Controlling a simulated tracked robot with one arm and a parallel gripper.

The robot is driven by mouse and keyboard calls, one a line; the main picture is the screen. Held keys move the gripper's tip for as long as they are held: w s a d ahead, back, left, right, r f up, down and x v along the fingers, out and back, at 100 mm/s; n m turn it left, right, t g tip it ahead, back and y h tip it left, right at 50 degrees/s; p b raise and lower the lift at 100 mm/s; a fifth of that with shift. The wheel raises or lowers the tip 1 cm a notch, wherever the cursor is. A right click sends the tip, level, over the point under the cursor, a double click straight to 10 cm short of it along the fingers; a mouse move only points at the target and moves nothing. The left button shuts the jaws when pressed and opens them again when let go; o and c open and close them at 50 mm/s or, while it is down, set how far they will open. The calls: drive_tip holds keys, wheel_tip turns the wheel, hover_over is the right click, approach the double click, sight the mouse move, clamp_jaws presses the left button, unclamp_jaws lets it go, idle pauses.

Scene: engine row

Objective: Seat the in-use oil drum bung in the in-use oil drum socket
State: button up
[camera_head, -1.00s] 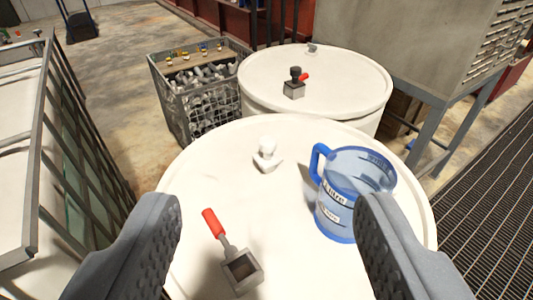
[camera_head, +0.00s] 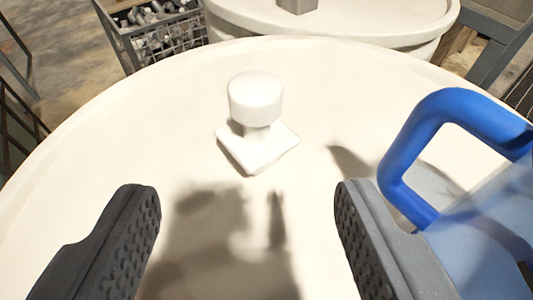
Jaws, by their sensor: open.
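The bung (camera_head: 256,120) is white, with a round knob on a short stem and a square base. It stands upright on the white top of the near oil drum (camera_head: 85,150). My gripper (camera_head: 246,195) is open and empty. Its fingers are spread wider than the bung, which shows beyond the fingertips and between them, not touched. The gripper's shadow falls on the drum top just this side of the bung. The grey open-topped socket with the red handle, seen earlier on this drum, is out of view now.
A clear blue jug with a blue handle (camera_head: 405,135) stands at the right, close to my right finger. A second white drum (camera_head: 350,35) with a grey block (camera_head: 297,5) stands behind. A wire crate (camera_head: 165,40) is at the back left. The drum top left of the bung is clear.

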sight(257, 111)
drive_tip(key=shift+s+d+f+p+x, duration=0.1)
drive_tip(key=shift+f+p+x, duration=0.2)
drive_tip(key=shift+x, duration=2.2)
drive_tip(key=shift+s+d+f+p+x, duration=0.1)
drive_tip(key=shift+f+p+x, duration=0.15)
drive_tip(key=shift+x, duration=2.25)
drive_tip(key=shift+s+d+f+p+x, duration=0.1)
drive_tip(key=shift+f+p+x, duration=0.2)
drive_tip(key=shift+x, duration=2.2)
drive_tip(key=shift+r, duration=0.1)
drive_tip(key=c, duration=1.1)
